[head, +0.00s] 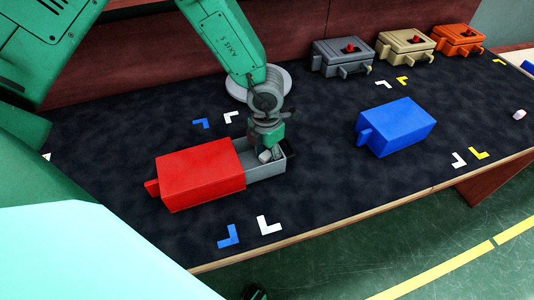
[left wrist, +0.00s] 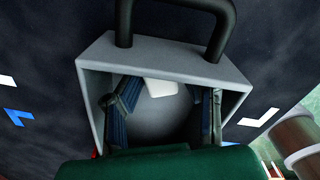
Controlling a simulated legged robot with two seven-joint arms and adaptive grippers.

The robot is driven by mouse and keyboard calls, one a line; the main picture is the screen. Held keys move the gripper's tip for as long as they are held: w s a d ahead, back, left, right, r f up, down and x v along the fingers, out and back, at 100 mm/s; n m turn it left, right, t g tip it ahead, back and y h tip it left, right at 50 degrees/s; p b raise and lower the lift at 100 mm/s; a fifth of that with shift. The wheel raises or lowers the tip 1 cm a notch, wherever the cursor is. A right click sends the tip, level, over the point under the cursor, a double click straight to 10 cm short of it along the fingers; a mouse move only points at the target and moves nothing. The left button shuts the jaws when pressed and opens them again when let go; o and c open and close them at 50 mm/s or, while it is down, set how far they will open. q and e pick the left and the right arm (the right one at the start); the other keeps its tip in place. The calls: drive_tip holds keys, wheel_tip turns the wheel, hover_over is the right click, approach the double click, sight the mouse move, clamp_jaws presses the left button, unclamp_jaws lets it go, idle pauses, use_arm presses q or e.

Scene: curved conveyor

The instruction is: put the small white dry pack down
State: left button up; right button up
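The small white dry pack (head: 265,155) lies in the grey open drawer (head: 267,170) of the red box (head: 203,175). My left gripper (head: 268,146) points down into this drawer, right at the pack. In the left wrist view the pack (left wrist: 160,88) shows near the drawer's handle side, between the two spread fingers of my left gripper (left wrist: 167,92). Dark gaps show between the pack and both fingers, so the gripper looks open. The drawer walls (left wrist: 92,105) stand around the fingers. My right gripper is not in view.
A blue box (head: 398,128) stands closed to the right. Grey (head: 341,58), beige (head: 404,51) and orange (head: 459,40) cases stand along the back. A small white item (head: 520,114) lies at the far right. The dark table has free room between the boxes.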

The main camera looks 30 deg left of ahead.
sight(266, 155)
use_arm(q)
wheel_tip(266, 155, up, 12)
drive_tip(key=p, duration=0.2)
idle(0.4)
drive_tip(key=shift+r, duration=0.1)
